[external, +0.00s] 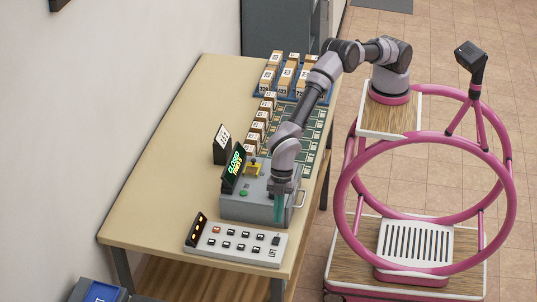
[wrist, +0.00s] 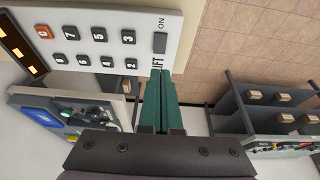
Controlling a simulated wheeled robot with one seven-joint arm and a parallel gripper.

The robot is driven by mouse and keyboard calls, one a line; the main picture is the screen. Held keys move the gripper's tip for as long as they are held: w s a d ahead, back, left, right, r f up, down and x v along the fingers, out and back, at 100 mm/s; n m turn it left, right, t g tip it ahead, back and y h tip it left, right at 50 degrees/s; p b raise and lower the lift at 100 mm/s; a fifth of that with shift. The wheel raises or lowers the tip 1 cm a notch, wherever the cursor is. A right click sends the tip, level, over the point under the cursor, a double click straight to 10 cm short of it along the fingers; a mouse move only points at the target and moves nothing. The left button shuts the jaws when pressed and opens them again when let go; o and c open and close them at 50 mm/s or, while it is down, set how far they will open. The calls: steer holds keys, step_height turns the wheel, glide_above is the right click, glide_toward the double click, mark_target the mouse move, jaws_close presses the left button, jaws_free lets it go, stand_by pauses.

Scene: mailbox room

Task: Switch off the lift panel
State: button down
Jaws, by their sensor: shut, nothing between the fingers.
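The lift panel (external: 235,247) is a pale sloped console at the near end of the table. It has numbered buttons, a red-orange button and a black display (external: 196,229) with lit orange marks. A dark switch (external: 276,240) sits at its right end, above the word LIFT. In the wrist view the switch (wrist: 160,42) has ON printed beside it, and the display (wrist: 20,45) glows orange. My gripper (external: 278,220) points down with its teal fingers together and empty. In the wrist view the fingertips (wrist: 161,71) appear just short of the switch, seemingly apart from it.
A grey box (external: 245,205) with a green lit CLOSED sign (external: 234,168) stands right behind the panel, close to my gripper. Small parcels (external: 262,120) line the table (external: 180,150) farther back. The table's left side is mostly clear.

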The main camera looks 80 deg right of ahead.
mark_target(277, 239)
steer(key=x, duration=0.7)
steer(key=shift+d+f, duration=0.25)
steer(key=shift+d, duration=0.1)
steer(key=shift+f, duration=0.1)
steer(key=shift+a+f, duration=0.1)
steer(key=shift+d+f, duration=0.15)
steer(key=shift+d, duration=0.75)
